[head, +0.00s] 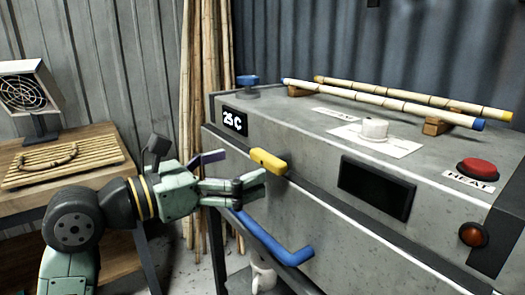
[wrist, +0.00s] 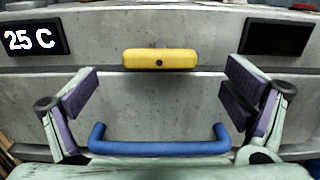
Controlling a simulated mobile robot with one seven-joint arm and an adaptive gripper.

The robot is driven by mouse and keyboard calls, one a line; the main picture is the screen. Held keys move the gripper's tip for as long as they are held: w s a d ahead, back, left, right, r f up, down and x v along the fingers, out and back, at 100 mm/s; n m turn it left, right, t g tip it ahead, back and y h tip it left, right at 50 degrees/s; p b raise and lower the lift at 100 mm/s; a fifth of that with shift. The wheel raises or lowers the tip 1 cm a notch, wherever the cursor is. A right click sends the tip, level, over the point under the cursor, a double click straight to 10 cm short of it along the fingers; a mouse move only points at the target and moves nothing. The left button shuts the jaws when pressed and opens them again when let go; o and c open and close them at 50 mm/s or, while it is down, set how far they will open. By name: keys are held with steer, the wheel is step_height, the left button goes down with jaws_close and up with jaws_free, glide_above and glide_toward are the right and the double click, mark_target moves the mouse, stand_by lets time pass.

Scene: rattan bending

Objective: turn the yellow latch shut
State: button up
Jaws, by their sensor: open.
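The yellow latch (head: 268,161) is on the front face of the grey steam box (head: 310,190), just above the seam between its upper and lower parts. In the wrist view the latch (wrist: 160,59) lies level, with a dark dot at its middle. My gripper (head: 240,172) is just left of the latch in the head view and apart from it. In the wrist view my gripper (wrist: 160,95) is open, with purple pads on either side and nothing between them. The latch is ahead of the fingertips, between them and a little high. A blue bar handle (head: 265,240) is below the latch.
A display reading 25 C (head: 234,121), a dark panel (head: 376,188), a red HEAT button (head: 477,170) and a white knob (head: 374,130) are on the box. Rattan poles (head: 390,103) lie on top. A bench (head: 110,170) with a fan (head: 27,92) stands left.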

mark_target(262, 160)
steer(key=p+x, duration=0.1)
steer(key=x, duration=0.4)
steer(key=shift+w+d, duration=0.1)
steer(key=shift+c, duration=0.6)
steer(key=c, duration=1)
steer(key=shift+c, duration=0.2)
